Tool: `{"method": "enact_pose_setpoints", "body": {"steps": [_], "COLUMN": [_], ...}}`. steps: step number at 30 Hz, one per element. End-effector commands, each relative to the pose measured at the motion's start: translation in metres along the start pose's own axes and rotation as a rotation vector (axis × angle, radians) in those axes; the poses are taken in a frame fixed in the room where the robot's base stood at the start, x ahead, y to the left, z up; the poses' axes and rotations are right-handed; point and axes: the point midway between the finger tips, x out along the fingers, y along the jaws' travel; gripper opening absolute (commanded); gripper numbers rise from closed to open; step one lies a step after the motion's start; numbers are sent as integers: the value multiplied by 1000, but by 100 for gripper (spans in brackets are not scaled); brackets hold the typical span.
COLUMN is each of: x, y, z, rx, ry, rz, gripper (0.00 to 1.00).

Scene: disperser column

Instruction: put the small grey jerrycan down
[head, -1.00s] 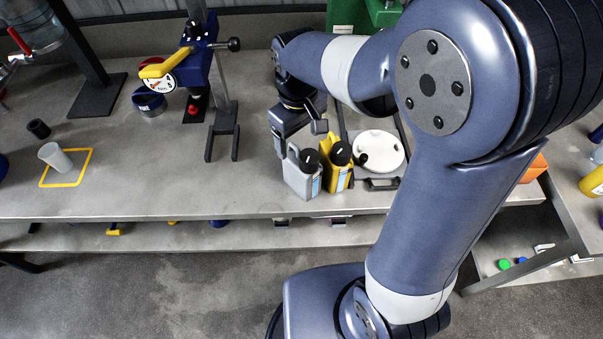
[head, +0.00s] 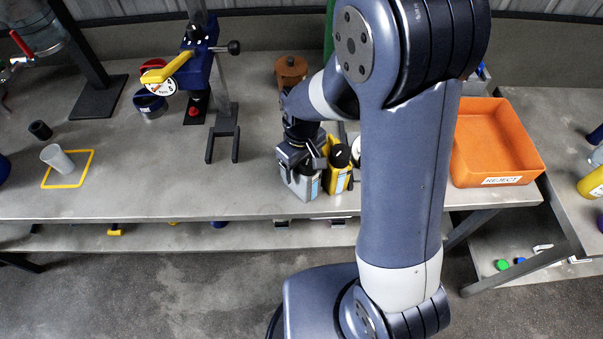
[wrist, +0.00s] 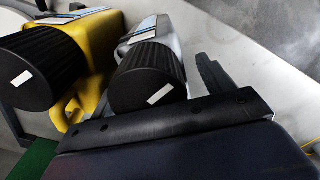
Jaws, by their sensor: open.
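The small grey jerrycan (head: 303,187) stands upright on the bench near its front edge. Its black cap and part of its grey body (wrist: 163,35) show in the wrist view. My gripper (head: 300,160) is open, right above and around the jerrycan's top. I cannot tell whether a finger touches the can. A yellow jerrycan (head: 341,178) with a black cap stands close beside it on the right, and is also near in the wrist view (wrist: 97,40).
An orange REJECT tray (head: 500,140) lies right, beyond my arm. A blue press stand (head: 200,60) stands to the left. The bench (head: 170,190) between the outline and the jerrycans is clear.

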Motion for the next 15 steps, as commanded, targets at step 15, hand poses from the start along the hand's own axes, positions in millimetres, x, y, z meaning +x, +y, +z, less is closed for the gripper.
{"method": "enact_pose_setpoints", "body": {"steps": [15], "x": [0], "y": [0], "z": [0], "rx": [0], "ry": [0], "rz": [0], "gripper": [44]}}
